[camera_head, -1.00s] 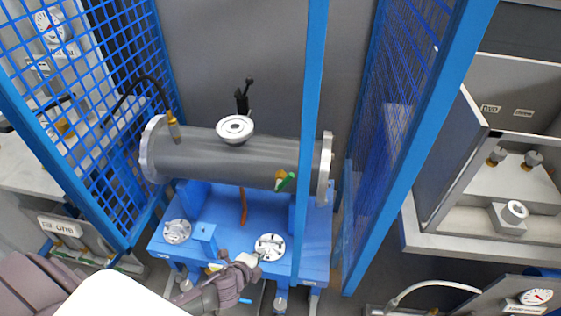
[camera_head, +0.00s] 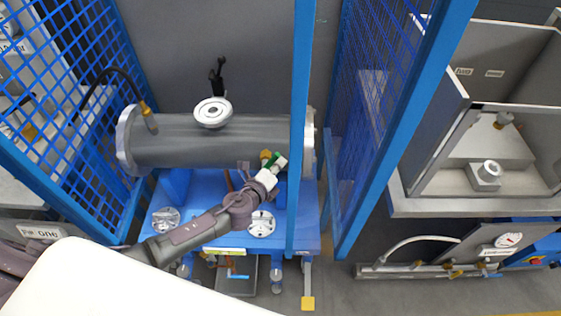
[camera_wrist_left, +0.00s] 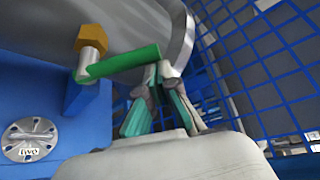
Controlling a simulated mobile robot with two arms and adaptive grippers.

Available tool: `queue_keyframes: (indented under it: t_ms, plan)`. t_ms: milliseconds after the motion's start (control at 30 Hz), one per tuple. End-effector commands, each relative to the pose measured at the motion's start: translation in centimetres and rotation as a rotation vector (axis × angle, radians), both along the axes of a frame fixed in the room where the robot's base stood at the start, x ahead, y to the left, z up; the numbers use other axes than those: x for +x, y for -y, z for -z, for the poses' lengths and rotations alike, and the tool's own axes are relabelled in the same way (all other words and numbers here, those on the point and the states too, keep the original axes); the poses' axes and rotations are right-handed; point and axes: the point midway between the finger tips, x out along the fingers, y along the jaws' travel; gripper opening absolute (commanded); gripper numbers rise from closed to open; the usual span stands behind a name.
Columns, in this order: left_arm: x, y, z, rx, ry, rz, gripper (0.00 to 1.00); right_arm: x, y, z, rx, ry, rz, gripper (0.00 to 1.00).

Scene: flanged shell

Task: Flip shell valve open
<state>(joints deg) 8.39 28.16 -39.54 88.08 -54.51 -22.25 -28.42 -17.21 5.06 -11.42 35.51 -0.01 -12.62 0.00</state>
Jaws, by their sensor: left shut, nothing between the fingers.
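The shell valve has a green lever handle (camera_head: 279,164) and a brass fitting (camera_head: 265,157), low on the right part of the grey flanged shell (camera_head: 190,143). The wrist view shows the green handle (camera_wrist_left: 122,62) reaching to the right from a pale stem under the brass nut (camera_wrist_left: 91,39). My left gripper (camera_head: 271,174) is just below the handle, shut and empty. In the wrist view its fingertips (camera_wrist_left: 160,72) are close to the handle's free right end; I cannot tell whether they touch. My right gripper is not in view.
The shell lies on a blue stand (camera_head: 205,190) with round covers. A blue upright post (camera_head: 299,120) stands close right of my gripper. Blue mesh panels (camera_head: 65,125) flank the bay. A black-handled valve (camera_head: 216,75) is on top, and a grey cabinet (camera_head: 480,205) is at right.

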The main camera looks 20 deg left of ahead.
Motion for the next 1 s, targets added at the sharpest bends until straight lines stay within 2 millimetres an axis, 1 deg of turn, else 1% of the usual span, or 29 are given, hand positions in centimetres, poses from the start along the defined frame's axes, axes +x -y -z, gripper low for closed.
queue_keyframes:
  t_ms: [33,133,400,567,700,867,1000]
  plan:
    - [0.4,0.1,0.1,-0.001,0.000,0.000,0.00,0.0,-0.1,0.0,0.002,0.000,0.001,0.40]
    - [0.9,0.2,0.2,0.000,0.000,0.000,0.00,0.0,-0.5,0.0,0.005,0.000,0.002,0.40]
    - [0.9,0.2,0.3,0.000,0.000,0.001,0.00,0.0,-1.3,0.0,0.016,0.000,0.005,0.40]
    - [0.9,0.2,0.4,-0.007,0.001,0.001,0.00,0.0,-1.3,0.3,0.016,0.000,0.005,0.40]
    - [0.8,0.0,0.4,-0.037,0.009,0.002,0.00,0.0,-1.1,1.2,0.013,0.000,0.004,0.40]
    - [0.8,-0.2,0.2,-0.061,0.016,0.000,0.00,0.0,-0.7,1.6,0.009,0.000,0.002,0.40]
    - [0.7,-0.3,0.1,-0.085,0.024,0.000,0.00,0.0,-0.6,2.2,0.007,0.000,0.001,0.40]
